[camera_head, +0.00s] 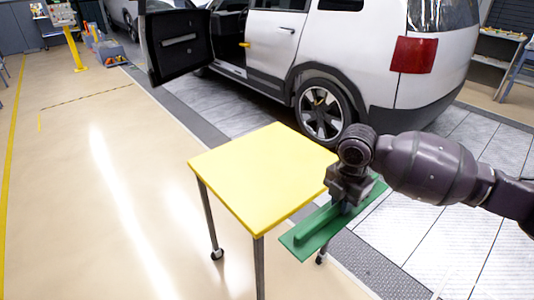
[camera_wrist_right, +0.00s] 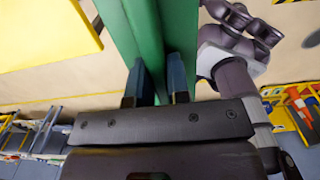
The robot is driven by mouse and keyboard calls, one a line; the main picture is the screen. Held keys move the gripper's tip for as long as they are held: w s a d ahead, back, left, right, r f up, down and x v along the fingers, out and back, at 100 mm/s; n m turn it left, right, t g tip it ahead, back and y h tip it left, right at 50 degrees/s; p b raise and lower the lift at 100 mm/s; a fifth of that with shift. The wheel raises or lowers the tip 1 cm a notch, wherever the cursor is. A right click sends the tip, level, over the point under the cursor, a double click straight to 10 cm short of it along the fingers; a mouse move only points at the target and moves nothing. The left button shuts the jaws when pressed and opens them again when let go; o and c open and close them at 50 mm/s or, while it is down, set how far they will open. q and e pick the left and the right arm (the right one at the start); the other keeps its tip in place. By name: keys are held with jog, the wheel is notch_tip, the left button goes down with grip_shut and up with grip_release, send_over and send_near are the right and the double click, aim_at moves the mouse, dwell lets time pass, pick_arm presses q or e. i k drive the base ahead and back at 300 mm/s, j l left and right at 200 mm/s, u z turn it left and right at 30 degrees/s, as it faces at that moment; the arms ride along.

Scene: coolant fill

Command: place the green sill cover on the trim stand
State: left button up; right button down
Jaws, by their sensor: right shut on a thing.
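The green sill cover (camera_head: 312,232) is a long, narrow piece with a raised rib along it. My right gripper (camera_head: 343,203) is shut on it and hides part of its middle. The right wrist view shows the cover (camera_wrist_right: 152,35) between the two fingers (camera_wrist_right: 155,88). The trim stand (camera_head: 262,175) is a yellow flat-topped table on dark legs with casters, and its top is bare. The cover is off the stand's right side, outside the top. In the right wrist view the yellow top (camera_wrist_right: 40,30) is left of the cover, with a gap between them. My left gripper is not in view.
A white car (camera_head: 350,50) stands behind the stand, its rear wheel (camera_head: 323,108) near the stand's far corner. Its front door (camera_head: 180,40) is open at the left. The floor (camera_head: 100,200) left of the stand is clear. Shelves (camera_head: 495,55) stand at the far right.

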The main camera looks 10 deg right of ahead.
aim_at(299, 186)
jog(key=i, duration=1)
